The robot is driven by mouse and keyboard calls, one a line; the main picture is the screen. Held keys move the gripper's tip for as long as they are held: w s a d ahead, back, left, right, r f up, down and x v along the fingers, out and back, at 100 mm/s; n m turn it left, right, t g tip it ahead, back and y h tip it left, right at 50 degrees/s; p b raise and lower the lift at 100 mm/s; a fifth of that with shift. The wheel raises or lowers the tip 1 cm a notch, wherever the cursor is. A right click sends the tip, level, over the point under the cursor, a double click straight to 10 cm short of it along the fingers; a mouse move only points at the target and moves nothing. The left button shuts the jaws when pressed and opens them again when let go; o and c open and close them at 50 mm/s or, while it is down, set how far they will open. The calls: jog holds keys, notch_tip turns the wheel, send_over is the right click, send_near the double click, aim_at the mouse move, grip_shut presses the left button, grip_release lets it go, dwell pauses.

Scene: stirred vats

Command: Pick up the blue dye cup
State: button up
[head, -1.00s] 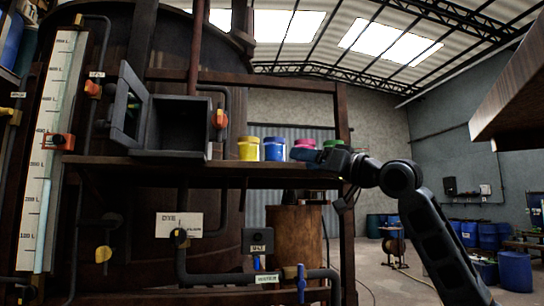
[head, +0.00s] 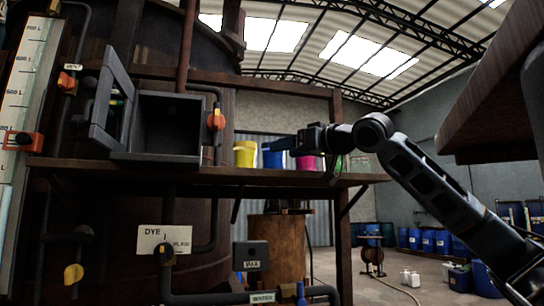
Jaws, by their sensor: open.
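The blue dye cup (head: 272,159) stands on the wooden shelf, between a yellow cup (head: 245,154) and a pink cup (head: 306,163). My gripper (head: 282,143) reaches in from the right at the height of the cup tops. Its fingertips overlap the upper part of the blue cup in the picture; I cannot tell whether they touch it or are in front of it. The gripper is open and holds nothing that I can see. The blue cup's rim is partly hidden by the fingers.
The shelf (head: 225,176) also bears a dark box with its door open (head: 165,128), left of the cups. A green thing (head: 338,166) shows partly under my wrist. An orange-handled valve (head: 216,120) sits on a pipe near the box. A dark wooden edge hangs at upper right.

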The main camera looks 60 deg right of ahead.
jog(key=shift+x, duration=1.6)
jog(key=shift+a, duration=0.1)
jog(key=c, duration=0.8)
jog(key=shift+r, duration=0.15)
jog(key=shift+c, duration=0.2)
